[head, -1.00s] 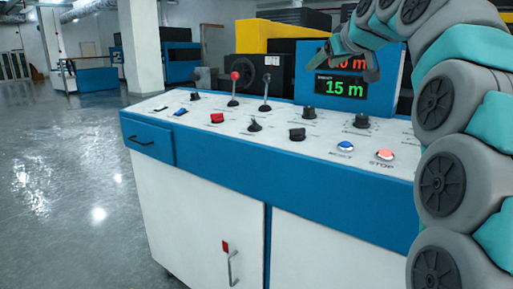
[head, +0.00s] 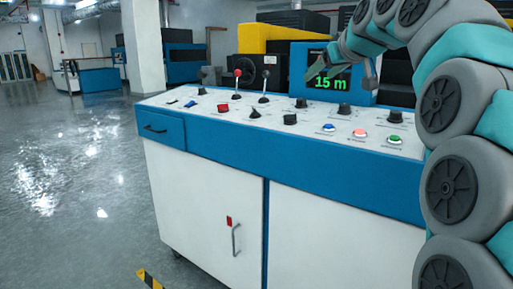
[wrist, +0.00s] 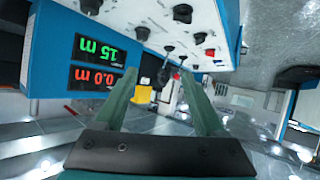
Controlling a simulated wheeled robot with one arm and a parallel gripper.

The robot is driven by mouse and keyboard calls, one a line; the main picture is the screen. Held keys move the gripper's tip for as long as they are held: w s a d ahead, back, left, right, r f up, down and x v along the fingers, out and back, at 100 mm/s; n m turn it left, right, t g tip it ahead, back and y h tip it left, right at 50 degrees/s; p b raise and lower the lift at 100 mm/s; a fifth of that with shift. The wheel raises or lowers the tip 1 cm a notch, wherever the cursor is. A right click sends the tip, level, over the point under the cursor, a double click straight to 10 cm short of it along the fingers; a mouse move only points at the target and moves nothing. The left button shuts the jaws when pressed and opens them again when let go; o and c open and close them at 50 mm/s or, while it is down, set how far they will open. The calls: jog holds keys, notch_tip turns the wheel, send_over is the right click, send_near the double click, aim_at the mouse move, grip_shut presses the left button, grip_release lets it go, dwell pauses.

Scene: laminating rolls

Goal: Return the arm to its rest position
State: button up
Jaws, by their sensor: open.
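My gripper (head: 345,76) is raised in front of the console's display panel in the head view, at the end of my curled arm on the right. Its two green fingers stand apart with nothing between them in the wrist view (wrist: 158,78). The gripper touches no control that I can see. The wrist view shows the panel upside down, with a green 15 m readout (wrist: 101,50) and a red 0.0 m readout (wrist: 95,79).
The white and blue console (head: 205,205) has levers, knobs and blue (head: 328,128), red (head: 360,133) and green (head: 395,139) buttons. Yellow and black machinery (head: 280,38) stands behind it. A white pillar (head: 141,50) stands at the back left. Open glossy floor (head: 65,185) lies left.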

jog(key=s+a+f+m+g+b, duration=0.1)
jog(key=s+f+g, duration=0.1)
jog(key=s+f, duration=0.55)
jog(key=s+a+f+g+h+b, duration=0.1)
jog(key=s+a+f+g, duration=0.2)
jog(key=f, duration=0.7)
jog(key=s+f+m+g, duration=0.1)
jog(key=s+f+g, duration=0.1)
jog(key=s+f, duration=0.55)
jog(key=s+d+f+m+g+h+b, duration=0.2)
jog(key=s+f+g, duration=0.5)
jog(key=s+f, duration=1.8)
jog(key=s+d, duration=0.1)
jog(key=s, duration=0.3)
jog(key=shift+b, duration=0.3)
jog(key=shift+c, duration=0.4)
